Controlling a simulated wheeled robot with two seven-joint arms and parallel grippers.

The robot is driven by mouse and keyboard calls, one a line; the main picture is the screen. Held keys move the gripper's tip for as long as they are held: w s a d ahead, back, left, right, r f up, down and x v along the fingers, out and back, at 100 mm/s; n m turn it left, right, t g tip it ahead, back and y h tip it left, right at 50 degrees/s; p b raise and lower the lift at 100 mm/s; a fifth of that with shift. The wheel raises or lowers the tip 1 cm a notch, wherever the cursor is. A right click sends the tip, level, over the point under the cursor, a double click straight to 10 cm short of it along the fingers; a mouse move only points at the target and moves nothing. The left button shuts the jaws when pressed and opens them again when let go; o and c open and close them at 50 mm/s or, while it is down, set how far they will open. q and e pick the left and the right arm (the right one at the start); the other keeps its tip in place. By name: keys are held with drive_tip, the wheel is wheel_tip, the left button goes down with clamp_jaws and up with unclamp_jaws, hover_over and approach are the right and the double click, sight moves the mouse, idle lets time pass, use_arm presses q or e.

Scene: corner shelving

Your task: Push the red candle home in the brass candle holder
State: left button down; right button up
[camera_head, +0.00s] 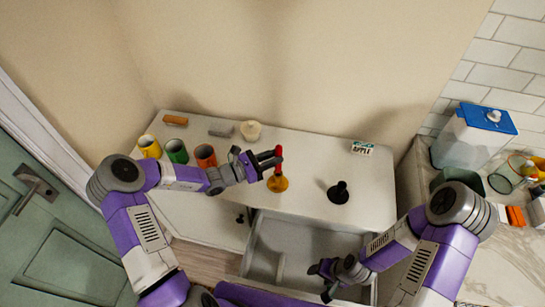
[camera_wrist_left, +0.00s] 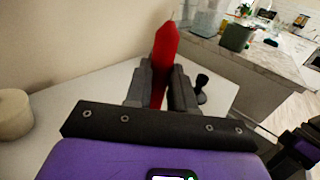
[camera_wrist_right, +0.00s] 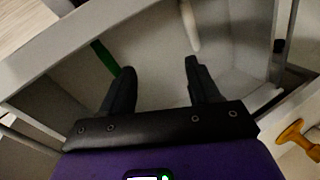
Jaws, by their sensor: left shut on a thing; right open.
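The red candle (camera_head: 279,154) is upright between the fingers of my left gripper (camera_head: 268,163), which is shut on it. It also shows in the left wrist view (camera_wrist_left: 163,62), its tip above the fingers. The brass candle holder (camera_head: 278,185) stands on the white top right under the candle. The candle's lower end meets or nearly meets the holder; how deep it sits I cannot tell, and the left wrist view hides the holder behind the gripper. My right gripper (camera_wrist_right: 158,82) is open and empty over the open drawer.
A black candle holder (camera_head: 338,193) stands right of the brass one. Yellow (camera_head: 150,146), green (camera_head: 177,151) and orange (camera_head: 206,155) cups stand left. The open drawer (camera_head: 300,240) holds a green stick (camera_wrist_right: 105,57) and a pale stick (camera_wrist_right: 190,25). An "APPLE" box (camera_head: 362,149) lies behind.

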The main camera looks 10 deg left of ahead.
use_arm(q)
drive_tip(key=shift+f+b, duration=0.95)
drive_tip(key=shift+f, duration=0.6)
drive_tip(key=c, duration=0.9)
unclamp_jaws()
drive_tip(key=v, duration=0.7)
drive_tip(key=shift+s+a, duration=0.2)
drive_tip(key=shift+a, duration=0.05)
